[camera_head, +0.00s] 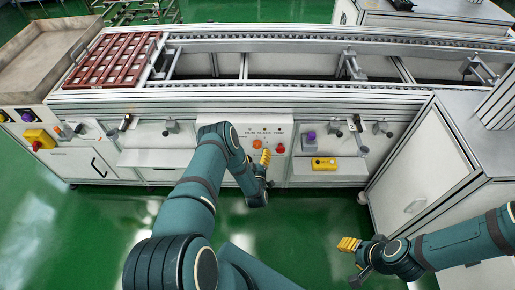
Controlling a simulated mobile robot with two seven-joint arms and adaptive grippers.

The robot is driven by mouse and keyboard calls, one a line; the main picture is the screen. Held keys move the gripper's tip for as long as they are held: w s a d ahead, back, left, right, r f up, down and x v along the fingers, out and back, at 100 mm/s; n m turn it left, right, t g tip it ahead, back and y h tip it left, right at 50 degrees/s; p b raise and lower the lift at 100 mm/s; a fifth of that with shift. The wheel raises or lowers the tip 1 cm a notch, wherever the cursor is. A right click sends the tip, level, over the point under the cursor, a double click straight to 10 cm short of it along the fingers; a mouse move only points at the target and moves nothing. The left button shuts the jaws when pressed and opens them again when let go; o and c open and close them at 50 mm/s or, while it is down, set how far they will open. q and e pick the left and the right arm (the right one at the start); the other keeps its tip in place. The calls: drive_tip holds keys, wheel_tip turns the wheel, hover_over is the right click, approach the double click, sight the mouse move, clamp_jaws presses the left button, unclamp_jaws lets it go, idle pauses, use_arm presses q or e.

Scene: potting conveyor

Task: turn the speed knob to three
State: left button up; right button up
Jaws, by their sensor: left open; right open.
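A white control panel (283,127) with small printed labels is on the front of the conveyor. It carries an orange round control (257,143) and a red one (280,148). The labels and any scale are too small to read, so I cannot tell which control is the speed knob. My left gripper (264,160) is open in front of the panel, just below the orange control; I cannot tell whether it touches anything. My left arm hides the panel's left part. My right gripper (350,245) is open and empty, low at the right, away from the panel.
A shelf with a purple item (308,138) and a yellow box (324,163) is right of the panel. A white cabinet (415,175) juts out at the right. A reddish-brown slatted tray (113,58) lies on the conveyor's left end. The green floor (305,215) is clear between my arms.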

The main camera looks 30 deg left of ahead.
sight(257, 147)
use_arm(q)
drive_tip(key=shift+b+x, duration=0.45)
drive_tip(key=shift+x, duration=2.05)
drive_tip(key=shift+d, duration=0.1)
drive_tip(key=c, duration=1.2)
